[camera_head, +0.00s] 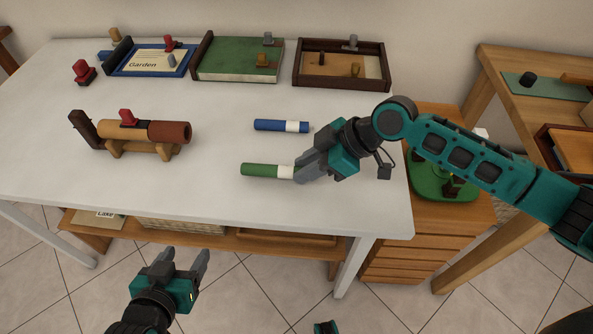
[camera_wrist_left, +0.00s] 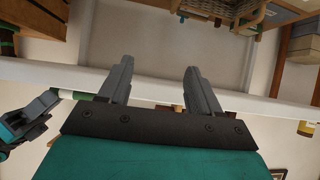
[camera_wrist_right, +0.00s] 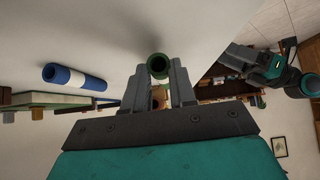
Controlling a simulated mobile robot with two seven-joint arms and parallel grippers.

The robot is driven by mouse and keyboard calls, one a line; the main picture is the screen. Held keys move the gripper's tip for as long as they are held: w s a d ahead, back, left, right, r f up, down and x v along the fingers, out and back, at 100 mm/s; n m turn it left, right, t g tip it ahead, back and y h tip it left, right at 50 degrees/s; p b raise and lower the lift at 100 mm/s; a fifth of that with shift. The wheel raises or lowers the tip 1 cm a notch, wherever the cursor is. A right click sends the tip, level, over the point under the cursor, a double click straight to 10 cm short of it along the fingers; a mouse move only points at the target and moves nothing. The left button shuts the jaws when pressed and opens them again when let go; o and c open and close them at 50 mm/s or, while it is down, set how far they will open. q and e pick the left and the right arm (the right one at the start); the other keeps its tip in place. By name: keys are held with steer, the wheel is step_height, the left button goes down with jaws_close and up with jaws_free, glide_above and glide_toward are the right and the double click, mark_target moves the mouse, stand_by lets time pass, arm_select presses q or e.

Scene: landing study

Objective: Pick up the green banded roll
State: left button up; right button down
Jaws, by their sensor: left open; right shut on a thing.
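The green banded roll (camera_head: 262,170) lies near the front of the white table, green with a white band toward its right end. My right gripper (camera_head: 300,172) is shut on its right end, beside the white band. In the right wrist view the roll (camera_wrist_right: 158,66) shows end-on between the two fingers (camera_wrist_right: 159,80). I cannot tell whether it is clear of the tabletop. My left gripper (camera_head: 188,262) is open and empty, in front of the table and below its edge. In the left wrist view its fingers (camera_wrist_left: 155,80) stand apart with nothing between them.
A blue banded roll (camera_head: 280,126) lies just behind the green one. A brown roll on a wooden cradle (camera_head: 145,148) stands at left. Drawers (camera_head: 415,245) stand at right.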

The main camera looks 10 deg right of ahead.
steer(key=shift+r+p, duration=0.5)
steer(key=shift+r, duration=0.2)
step_height(320, 180, up, 2)
steer(key=shift+r+p, duration=0.25)
steer(key=shift+p, duration=1)
steer(key=shift+r+p, duration=0.3)
arm_select(q)
steer(key=shift+s+a+r+y, duration=0.2)
steer(key=shift+s+a+r, duration=0.2)
steer(key=shift+a, duration=0.15)
steer(key=shift+s+a+r+y, duration=0.25)
steer(key=shift+a+r, duration=0.1)
steer(key=shift+a, duration=0.15)
